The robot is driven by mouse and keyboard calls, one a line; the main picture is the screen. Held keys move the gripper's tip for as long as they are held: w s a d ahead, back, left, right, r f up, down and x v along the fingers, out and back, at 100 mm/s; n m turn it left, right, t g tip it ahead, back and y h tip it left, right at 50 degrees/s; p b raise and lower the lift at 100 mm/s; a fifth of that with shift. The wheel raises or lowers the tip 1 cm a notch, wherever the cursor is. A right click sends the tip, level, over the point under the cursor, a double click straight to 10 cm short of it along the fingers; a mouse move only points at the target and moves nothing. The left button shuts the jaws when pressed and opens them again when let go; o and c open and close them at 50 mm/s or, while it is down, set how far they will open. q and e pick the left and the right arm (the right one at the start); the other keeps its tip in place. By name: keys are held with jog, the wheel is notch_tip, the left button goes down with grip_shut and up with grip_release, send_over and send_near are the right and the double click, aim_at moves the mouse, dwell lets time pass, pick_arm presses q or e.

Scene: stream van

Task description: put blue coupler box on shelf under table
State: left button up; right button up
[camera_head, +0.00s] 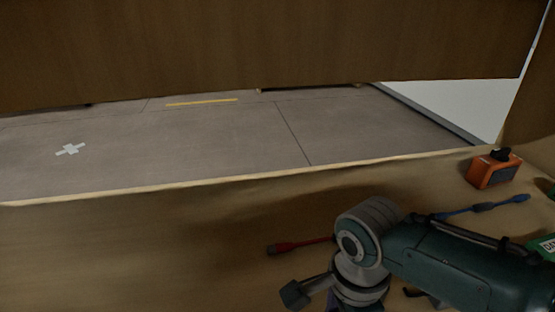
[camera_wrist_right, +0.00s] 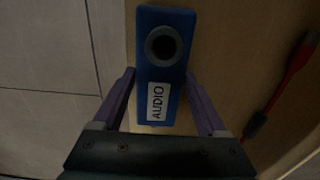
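The blue coupler box (camera_wrist_right: 160,75), with a round dark socket and a white AUDIO label, shows in the right wrist view. My right gripper (camera_wrist_right: 161,74) has its two purple fingers against the box's left and right sides, closed on it. The box is over or at the edge of a pale wooden surface (camera_wrist_right: 225,60); whether it touches that surface I cannot tell. In the head view my right arm comes in from the right and the box is hidden. My left gripper is out of view. Which wooden surface is the shelf is unclear.
In the head view an orange box (camera_head: 493,169), a blue cable (camera_head: 482,208) and a red cable (camera_head: 303,244) lie on the wooden surface (camera_head: 150,250). A dark brown panel (camera_head: 250,45) spans the top. Grey floor (camera_head: 230,140) shows between.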

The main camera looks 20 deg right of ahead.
jog(key=o, duration=0.3)
jog(key=shift+o, duration=0.2)
notch_tip(320, 180, up, 11)
jog(key=p, duration=0.9)
jog(key=s+a+r+n+t, duration=0.1)
jog(key=s+r+n, duration=0.4)
jog(key=n, duration=0.6)
jog(key=s+a+r+n+t, duration=0.1)
jog(key=s+r+n+t, duration=0.1)
jog(key=s+r+n, duration=0.4)
notch_tip(320, 180, up, 3)
jog(key=n+p, duration=0.1)
jog(key=n, duration=0.4)
jog(key=shift+s+r+n+t, duration=0.2)
jog(key=shift+s+n+t, duration=0.05)
jog(key=shift+n+t, duration=0.05)
